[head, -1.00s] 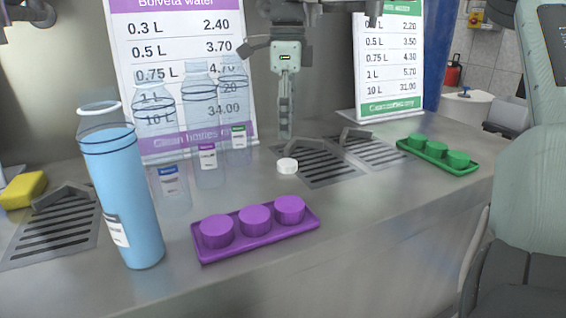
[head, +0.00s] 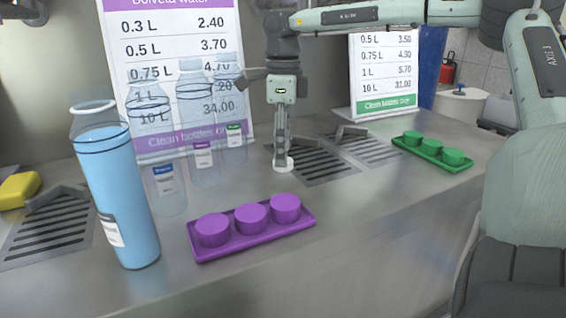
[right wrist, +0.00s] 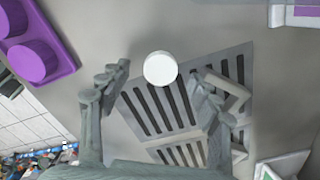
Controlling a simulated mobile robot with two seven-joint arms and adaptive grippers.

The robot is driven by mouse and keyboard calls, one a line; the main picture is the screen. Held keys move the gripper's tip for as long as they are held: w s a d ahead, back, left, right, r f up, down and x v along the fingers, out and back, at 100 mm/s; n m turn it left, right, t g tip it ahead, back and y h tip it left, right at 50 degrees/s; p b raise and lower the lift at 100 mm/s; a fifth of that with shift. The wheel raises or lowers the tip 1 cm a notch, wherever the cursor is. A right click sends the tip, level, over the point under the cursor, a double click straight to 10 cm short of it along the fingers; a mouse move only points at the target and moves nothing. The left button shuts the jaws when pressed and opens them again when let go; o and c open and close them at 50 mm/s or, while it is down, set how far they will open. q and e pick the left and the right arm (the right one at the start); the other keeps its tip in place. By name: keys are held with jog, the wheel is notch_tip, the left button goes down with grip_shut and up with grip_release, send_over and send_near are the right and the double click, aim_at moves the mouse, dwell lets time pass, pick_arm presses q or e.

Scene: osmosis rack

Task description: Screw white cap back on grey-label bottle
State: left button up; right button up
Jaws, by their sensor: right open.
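The white cap (head: 283,165) lies on the steel counter behind the purple tray. In the right wrist view the cap (right wrist: 160,68) is round and sits between the two finger ends, with a gap on each side. My right gripper (head: 282,160) points down over the cap, open and empty. The tall bottle (head: 125,195) of blue liquid stands upright at the front left. Its top is open, with no cap on it, and its pale label (head: 110,230) is partly turned away. My left gripper is not in view.
A purple tray (head: 255,236) with several round caps lies right of the tall bottle. Smaller clear bottles (head: 202,135) with coloured labels stand behind it, before a price sign. A green tray (head: 460,166) is at the right. Drain grates (head: 325,166) and a yellow sponge (head: 18,188) are on the counter.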

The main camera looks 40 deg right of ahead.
jog(key=shift+f, duration=0.95)
jog(key=shift+c, duration=0.6)
jog(key=c, duration=0.7)
jog(key=shift+r, duration=0.1)
notch_tip(320, 180, up, 10)
